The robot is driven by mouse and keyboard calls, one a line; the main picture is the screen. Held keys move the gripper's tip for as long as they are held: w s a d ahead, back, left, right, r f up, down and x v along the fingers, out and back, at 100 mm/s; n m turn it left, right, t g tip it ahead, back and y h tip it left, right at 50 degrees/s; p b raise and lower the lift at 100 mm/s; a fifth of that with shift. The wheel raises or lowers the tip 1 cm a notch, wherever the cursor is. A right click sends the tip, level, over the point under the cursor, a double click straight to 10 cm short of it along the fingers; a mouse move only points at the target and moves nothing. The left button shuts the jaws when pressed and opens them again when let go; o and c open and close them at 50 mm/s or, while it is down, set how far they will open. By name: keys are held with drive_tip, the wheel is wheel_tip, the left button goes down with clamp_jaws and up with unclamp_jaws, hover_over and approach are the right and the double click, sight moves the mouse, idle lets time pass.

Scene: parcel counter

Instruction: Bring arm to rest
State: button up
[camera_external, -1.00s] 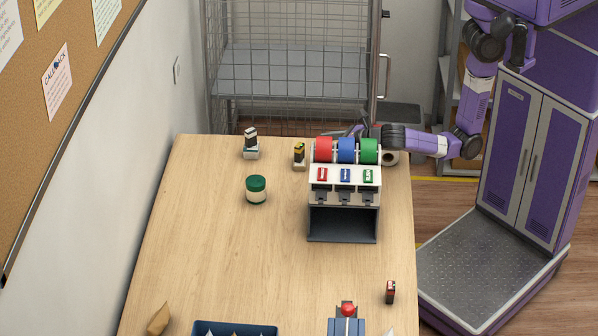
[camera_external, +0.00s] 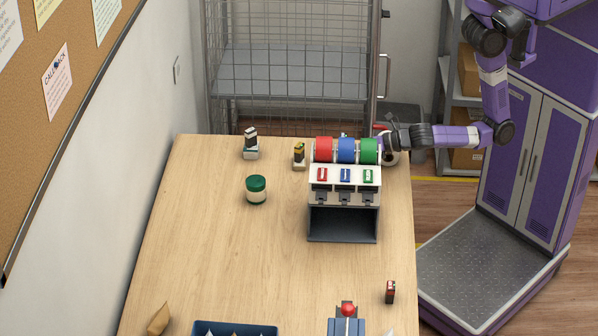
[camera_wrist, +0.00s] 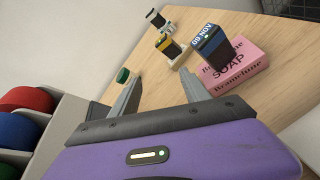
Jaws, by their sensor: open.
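My gripper (camera_external: 386,142) is at the far right of the table, just behind and right of the tape dispenser (camera_external: 344,190). In the wrist view its two fingers (camera_wrist: 160,92) are spread apart with nothing held between them. A dark blue stamp marked "09 NOV" (camera_wrist: 210,45) stands beyond the right finger, at a pink soap box (camera_wrist: 243,66). I cannot tell whether the stamp touches the box. The dispenser mostly hides both in the external view. My arm reaches in from the right with its forearm roughly level.
The dispenser carries red, blue and green rolls (camera_external: 346,150). Two small stamps (camera_external: 251,145) (camera_external: 299,157) and a green-lidded jar (camera_external: 256,189) stand left of it. A wire cage (camera_external: 290,70) is behind the table. The table's left middle is clear.

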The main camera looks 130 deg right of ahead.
drive_tip(key=s+a+m+t+y, duration=0.1)
drive_tip(key=s+a, duration=0.1)
drive_tip(key=a, duration=0.1)
drive_tip(key=s+a+m+t+y, duration=0.1)
drive_tip(key=s+a, duration=0.1)
drive_tip(key=s+a+m+t+y, duration=0.1)
drive_tip(key=s+a+m, duration=0.1)
drive_tip(key=a, duration=0.1)
drive_tip(key=shift+s+a+f+y, duration=0.25)
drive_tip(key=shift+s+a+y, duration=0.05)
drive_tip(key=s+a+r+m+t+y+b, duration=0.2)
drive_tip(key=s+a+m+y, duration=0.5)
drive_tip(key=s+a+m, duration=0.5)
drive_tip(key=s+r+m, duration=0.1)
drive_tip(key=s+m, duration=0.2)
drive_tip(key=s, duration=0.1)
drive_tip(key=shift+a, duration=0.3)
